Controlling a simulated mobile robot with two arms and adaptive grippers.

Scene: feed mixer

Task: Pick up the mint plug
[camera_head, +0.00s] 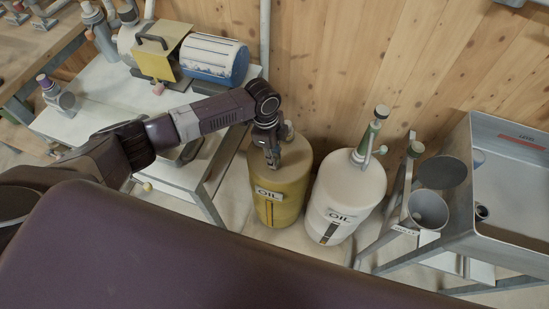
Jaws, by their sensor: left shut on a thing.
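I cannot make out a mint plug for certain in this view. My left gripper (271,157) comes in from the left and points down over the top of the yellow oil drum (277,209). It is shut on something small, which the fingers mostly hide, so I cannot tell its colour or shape. A pale knob (289,131) shows just behind the gripper at the drum's top. My right gripper is not in view.
A white oil drum (342,205) with a green-necked, pale-capped spout (370,137) stands to the right. A metal stand with a grey funnel cup (428,210) and a grey bin (515,190) are further right. A white table (110,110) with a motor unit is at left.

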